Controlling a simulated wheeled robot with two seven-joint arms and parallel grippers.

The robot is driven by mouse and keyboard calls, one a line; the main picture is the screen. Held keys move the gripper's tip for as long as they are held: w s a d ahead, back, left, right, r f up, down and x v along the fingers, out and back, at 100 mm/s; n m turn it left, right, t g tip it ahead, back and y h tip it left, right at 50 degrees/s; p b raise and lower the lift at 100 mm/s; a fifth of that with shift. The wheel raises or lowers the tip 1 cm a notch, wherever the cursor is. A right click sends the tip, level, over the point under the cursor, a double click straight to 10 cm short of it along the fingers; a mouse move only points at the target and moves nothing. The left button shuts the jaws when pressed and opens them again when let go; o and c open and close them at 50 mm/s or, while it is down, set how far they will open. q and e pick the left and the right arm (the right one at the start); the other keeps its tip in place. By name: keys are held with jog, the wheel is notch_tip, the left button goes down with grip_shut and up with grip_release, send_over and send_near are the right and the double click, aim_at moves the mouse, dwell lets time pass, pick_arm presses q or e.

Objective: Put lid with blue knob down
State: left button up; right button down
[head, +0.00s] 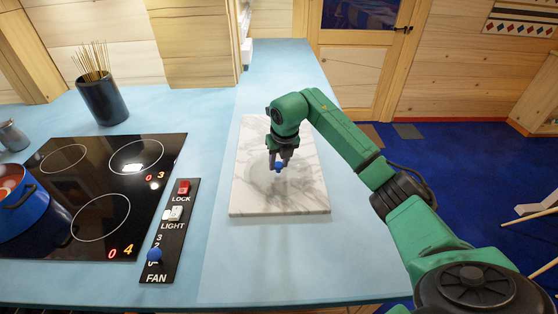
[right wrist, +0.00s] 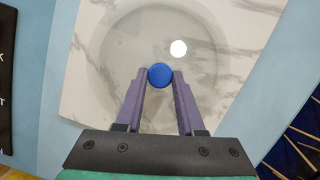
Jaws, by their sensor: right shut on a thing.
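The lid's blue knob (head: 278,166) is between the fingers of my right gripper (head: 280,160), over the white marble board (head: 310,199). In the right wrist view, the blue knob (right wrist: 160,75) sits between the two fingertips of the gripper (right wrist: 160,78), which is shut on it. The clear glass lid (right wrist: 120,55) spreads around the knob as a faint round disc, with the marble board (right wrist: 250,30) showing through. I cannot tell whether the lid touches the board. My left gripper is not in view.
A black cooktop (head: 80,235) is at the left, with a blue pot (head: 28,215) at its edge. A control panel (head: 170,235) with a red lock switch lies between cooktop and board. A dark cup of sticks (head: 103,100) stands behind. The blue counter (head: 285,75) behind the board is clear.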

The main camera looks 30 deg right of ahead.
jog(key=shift+f, duration=0.1)
jog(key=c, duration=0.5)
grip_release()
jog(key=shift+r, duration=0.25)
jog(key=shift+s+r, duration=0.1)
jog(key=shift+r, duration=0.2)
jog(key=b+v, duration=0.2)
jog(key=v, duration=0.9)
jog(key=shift+a+r, duration=0.1)
